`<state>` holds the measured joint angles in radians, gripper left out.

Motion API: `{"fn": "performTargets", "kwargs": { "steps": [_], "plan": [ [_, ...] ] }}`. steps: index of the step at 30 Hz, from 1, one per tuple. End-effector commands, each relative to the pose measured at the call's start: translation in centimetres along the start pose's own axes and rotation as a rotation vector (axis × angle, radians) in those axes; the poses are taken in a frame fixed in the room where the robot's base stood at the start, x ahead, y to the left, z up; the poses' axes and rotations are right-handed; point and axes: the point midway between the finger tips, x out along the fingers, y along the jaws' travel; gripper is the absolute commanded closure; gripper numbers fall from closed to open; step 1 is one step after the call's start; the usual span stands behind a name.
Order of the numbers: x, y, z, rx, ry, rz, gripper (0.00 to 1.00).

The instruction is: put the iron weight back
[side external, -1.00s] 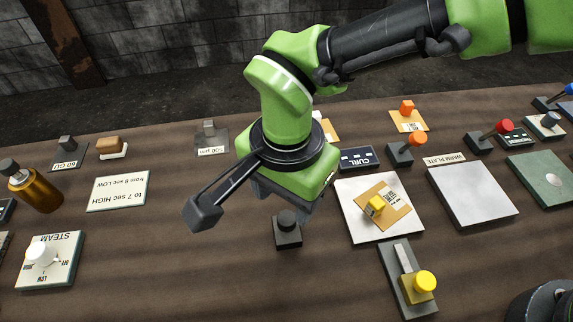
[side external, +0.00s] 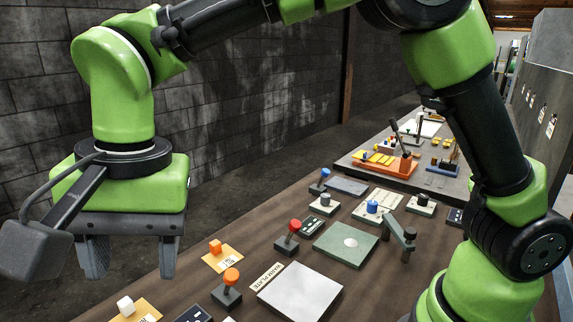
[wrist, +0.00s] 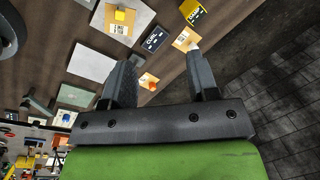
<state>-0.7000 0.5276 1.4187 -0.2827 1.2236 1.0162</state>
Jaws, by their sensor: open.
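My gripper (side external: 131,272) is at the left of the side view, pointing down with its two fingers apart and nothing between them. It also shows in the wrist view (wrist: 160,58), where its open fingers hang over the table's edge, near a white cube on an orange card (wrist: 186,39). I cannot make out the iron weight in either view now. A dark block with a round knob stood below the gripper in the earlier side view, but I cannot tell whether it is the weight.
A dark CURL sign (wrist: 155,38) lies near the fingers.

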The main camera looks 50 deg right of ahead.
Motion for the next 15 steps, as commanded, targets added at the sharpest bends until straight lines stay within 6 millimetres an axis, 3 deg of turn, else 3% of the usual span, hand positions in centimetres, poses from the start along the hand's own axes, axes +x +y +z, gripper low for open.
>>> {"fn": "performTargets", "kwargs": {
  "steps": [1,6,10,15],
  "plan": [
    [-2.5,1.7,-1.7,-0.012,0.010,-0.045,0.46],
    [-8.3,8.2,-4.8,-0.107,0.079,-0.170,0.46],
    [-10.9,13.9,-5.4,-0.180,0.170,-0.247,0.46],
    [-11.8,20.1,-4.4,-0.268,0.313,-0.300,0.46]
  ]
}}
